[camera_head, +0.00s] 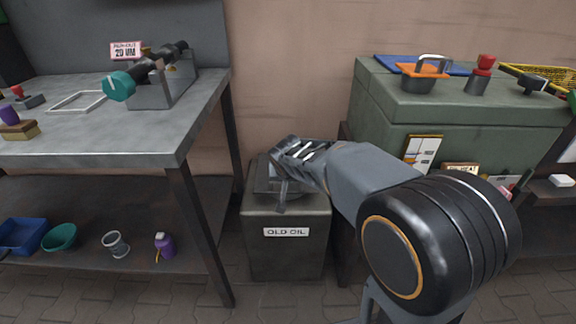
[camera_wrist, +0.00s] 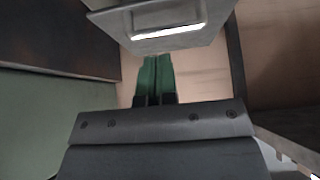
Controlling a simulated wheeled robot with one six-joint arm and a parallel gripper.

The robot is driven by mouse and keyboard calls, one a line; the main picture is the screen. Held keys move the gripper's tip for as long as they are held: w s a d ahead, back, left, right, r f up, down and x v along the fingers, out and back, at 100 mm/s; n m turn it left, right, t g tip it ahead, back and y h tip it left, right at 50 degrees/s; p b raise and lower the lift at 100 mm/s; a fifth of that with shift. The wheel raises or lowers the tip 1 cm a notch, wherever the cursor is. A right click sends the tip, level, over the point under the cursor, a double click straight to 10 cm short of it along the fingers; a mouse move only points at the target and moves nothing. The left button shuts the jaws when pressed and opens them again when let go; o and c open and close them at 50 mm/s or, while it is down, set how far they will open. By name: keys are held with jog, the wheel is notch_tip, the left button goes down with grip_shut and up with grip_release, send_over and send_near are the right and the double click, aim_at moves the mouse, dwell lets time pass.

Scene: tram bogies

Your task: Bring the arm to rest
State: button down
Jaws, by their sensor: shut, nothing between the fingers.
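My arm reaches from the lower right of the head view to the grey bin labelled OLD OIL (camera_head: 287,232). My gripper (camera_head: 283,192) is over the top of this bin, and its fingers are small and partly hidden there. In the wrist view my gripper (camera_wrist: 155,64) shows two green fingers pressed together with nothing between them. Their tips are close, in the picture, to a grey block-like part with a bright-edged recess (camera_wrist: 168,22). I cannot tell whether they touch it.
A grey workbench (camera_head: 130,140) stands left, with a teal-knobbed device (camera_head: 120,86) in a holder. The wall (camera_head: 290,60) is behind; open space lies above the bin.

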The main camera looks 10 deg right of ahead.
jog(key=s+a+r+p, duration=0.1)
jog(key=s+r, duration=0.2)
jog(key=s, duration=0.3)
jog(key=s+d+r+g+p, duration=0.1)
jog(key=s+r+p, duration=0.4)
jog(key=r+p, duration=0.5)
jog(key=s+d+r+n+g+y+p, duration=0.1)
jog(key=s+r+p, duration=0.4)
jog(key=r+p, duration=0.6)
jog(key=s+d+r+n+g+p, duration=0.1)
jog(key=s+d+r+p, duration=0.2)
jog(key=r+p, duration=0.7)
jog(key=s+p, duration=0.2)
jog(key=p, duration=0.1)
jog(key=shift+s+d+r, duration=0.15)
jog(key=shift+s+r, duration=0.15)
jog(key=shift+r, duration=0.05)
